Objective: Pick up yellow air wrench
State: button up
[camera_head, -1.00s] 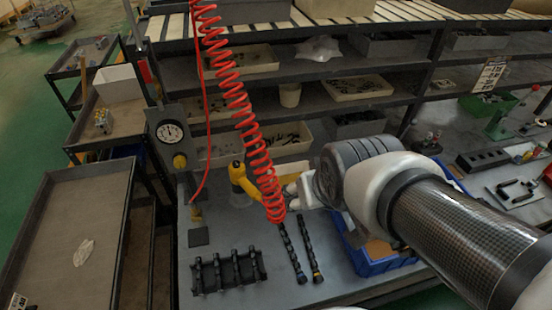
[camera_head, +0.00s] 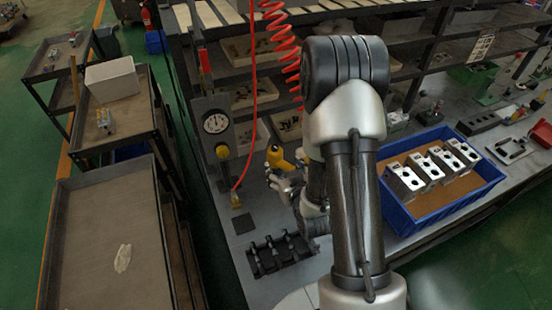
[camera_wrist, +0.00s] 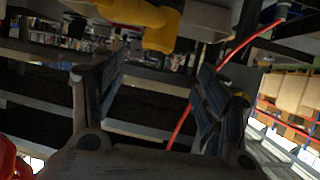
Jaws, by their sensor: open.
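The yellow air wrench (camera_head: 278,157) shows in the head view above the workbench, left of my arm, with part of it hidden behind the arm. My gripper (camera_head: 287,182) is just below and beside the wrench there, partly covered by my own arm links. In the wrist view the yellow wrench (camera_wrist: 150,20) is at the top edge, cut off by the frame, beyond the fingers. My gripper (camera_wrist: 157,85) is open there, its two dark fingers wide apart with nothing between them. I cannot tell whether anything touches the wrench.
A red coiled hose (camera_head: 283,40) hangs behind my arm. A gauge post (camera_head: 215,125) stands left of the wrench. A dark rack (camera_head: 280,254) lies on the bench. A blue bin (camera_head: 408,222) of metal blocks stands right. Carts (camera_head: 60,215) stand left.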

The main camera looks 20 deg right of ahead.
aim_at(276, 156)
jog(key=b+x, duration=0.5)
jog(key=x, duration=0.6)
jog(key=shift+w+d+f+b, duration=0.1)
jog(key=shift+w+f+b, duration=0.15)
jog(key=shift+b, duration=0.05)
jog(key=b+x, duration=0.1)
jog(key=x, duration=0.4)
jog(key=shift+w+d+f, duration=0.15)
jog(key=shift+w+d, duration=0.05)
jog(key=shift+w, duration=0.05)
jog(key=c, duration=1.6)
